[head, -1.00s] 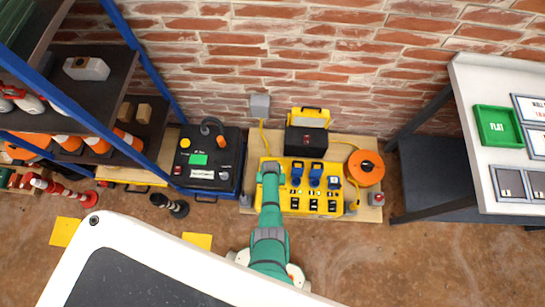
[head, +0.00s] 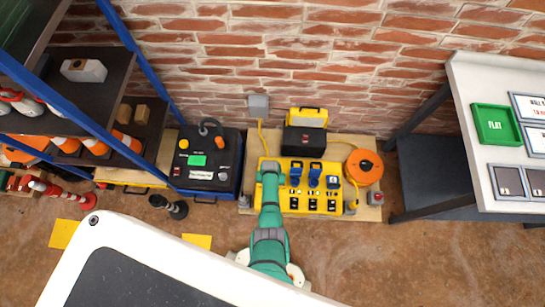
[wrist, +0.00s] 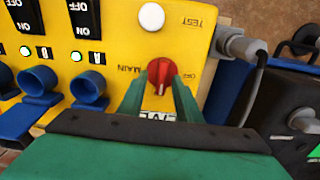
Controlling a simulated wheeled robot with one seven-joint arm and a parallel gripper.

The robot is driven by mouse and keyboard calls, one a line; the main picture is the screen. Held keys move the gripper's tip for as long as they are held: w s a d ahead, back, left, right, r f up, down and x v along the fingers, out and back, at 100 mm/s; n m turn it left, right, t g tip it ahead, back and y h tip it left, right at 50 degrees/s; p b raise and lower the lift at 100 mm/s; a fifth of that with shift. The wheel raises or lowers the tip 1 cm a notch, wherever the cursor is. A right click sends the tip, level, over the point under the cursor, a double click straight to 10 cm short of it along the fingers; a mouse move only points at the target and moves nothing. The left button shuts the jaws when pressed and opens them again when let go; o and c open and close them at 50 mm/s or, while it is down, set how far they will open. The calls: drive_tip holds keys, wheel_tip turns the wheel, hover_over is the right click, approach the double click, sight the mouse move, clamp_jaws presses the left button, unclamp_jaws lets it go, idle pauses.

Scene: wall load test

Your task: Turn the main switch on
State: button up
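The main switch is a red rotary knob (wrist: 161,74) on the yellow panel (wrist: 120,25), with MAIN and OFF lettered around it, upside down in the wrist view. A pale mark shows on the knob's lower part; which setting it stands at I cannot tell. My gripper (wrist: 158,84) is open, with one teal finger on each side of the knob and no clear contact visible. In the head view my gripper (head: 269,168) is over the left end of the yellow power box (head: 345,188) and hides the knob there.
A white TEST button (wrist: 151,16), blue socket covers (wrist: 40,82) and black ON/OFF switches lie near the knob. A grey plug (wrist: 240,45) with a cable projects from the panel's side. An orange cable reel (head: 363,166) and a dark battery unit (head: 205,175) flank the box.

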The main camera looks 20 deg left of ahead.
drive_tip(key=shift+s+a+r, duration=0.1)
drive_tip(key=shift+a+r, duration=0.05)
drive_tip(key=shift+r, duration=0.5)
wheel_tip(320, 180, up, 9)
drive_tip(key=shift+w+r, duration=0.2)
drive_tip(key=shift+w, duration=0.05)
drive_tip(key=s+d+r+m+t+y, duration=0.1)
drive_tip(key=s+d+r+t, duration=0.25)
drive_tip(key=s, duration=0.25)
drive_tip(key=s+d+r+m+t+y, duration=0.1)
drive_tip(key=s+d+r+t, duration=0.1)
drive_tip(key=s+r+t, duration=0.3)
drive_tip(key=s+d+r+t, duration=0.2)
drive_tip(key=s+r, duration=0.1)
drive_tip(key=r, duration=0.9)
drive_tip(key=s+d+r+t+h, duration=0.1)
drive_tip(key=s+d+r+t, duration=0.1)
drive_tip(key=r, duration=0.9)
drive_tip(key=s+d+r+t+h, duration=0.1)
drive_tip(key=s+d+r+t, duration=0.2)
drive_tip(key=r, duration=0.9)
drive_tip(key=s+d, duration=0.1)
drive_tip(key=s, duration=0.1)
drive_tip(key=shift+s+r+m, duration=0.35)
drive_tip(key=shift+m, duration=0.05)
